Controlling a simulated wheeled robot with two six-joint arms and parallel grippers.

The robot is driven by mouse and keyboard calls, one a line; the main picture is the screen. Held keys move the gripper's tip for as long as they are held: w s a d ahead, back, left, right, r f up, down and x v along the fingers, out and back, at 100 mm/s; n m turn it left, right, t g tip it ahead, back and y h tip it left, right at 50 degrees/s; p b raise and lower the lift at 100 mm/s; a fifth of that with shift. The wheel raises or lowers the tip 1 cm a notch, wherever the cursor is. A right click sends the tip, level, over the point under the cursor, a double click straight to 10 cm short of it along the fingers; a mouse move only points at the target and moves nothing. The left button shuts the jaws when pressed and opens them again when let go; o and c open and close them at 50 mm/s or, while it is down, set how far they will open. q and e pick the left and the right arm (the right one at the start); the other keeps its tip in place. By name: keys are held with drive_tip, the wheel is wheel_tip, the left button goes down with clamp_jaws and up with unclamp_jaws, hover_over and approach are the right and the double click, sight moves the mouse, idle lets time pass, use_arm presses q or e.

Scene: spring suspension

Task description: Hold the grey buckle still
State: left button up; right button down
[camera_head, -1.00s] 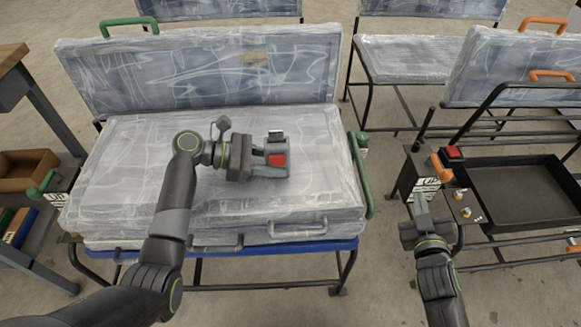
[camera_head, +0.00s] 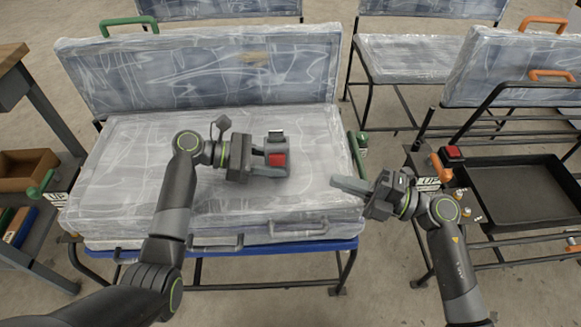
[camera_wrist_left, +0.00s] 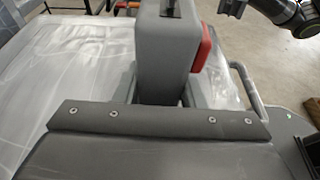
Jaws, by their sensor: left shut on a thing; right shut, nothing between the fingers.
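The grey buckle (camera_head: 277,142) with a red button lies over the plastic-wrapped seat cushion, and it also shows upright in the left wrist view (camera_wrist_left: 168,50), its red button on the right side. My left gripper (camera_head: 262,158) is shut on the buckle from its left side. The fingers are partly hidden beside the buckle in the left wrist view. My right gripper (camera_head: 345,187) is shut and empty, its tips pointing left near the right edge of the cushion, apart from the buckle.
The wrapped seat (camera_head: 130,180) has a backrest (camera_head: 200,70) behind it and a green handle (camera_head: 360,175) at its right edge. A wooden-topped bench (camera_head: 12,60) is at the left.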

sight(277, 160)
drive_tip(key=shift+s+a+f+n+g+h, duration=0.15)
drive_tip(key=shift+s+f+n+g+h, duration=0.1)
drive_tip(key=shift+f+n+g, duration=0.3)
drive_tip(key=shift+s+a+f+n+g+h, duration=0.15)
drive_tip(key=shift+s+f+n+g, duration=0.15)
drive_tip(key=shift+g, duration=0.45)
drive_tip(key=shift+a+r, duration=0.1)
drive_tip(key=x, duration=0.9)
drive_tip(key=shift+w+a, duration=0.1)
drive_tip(key=shift+a, duration=0.05)
drive_tip(key=w, duration=0.3)
drive_tip(key=shift+a, duration=0.3)
drive_tip(key=shift+w, duration=0.6)
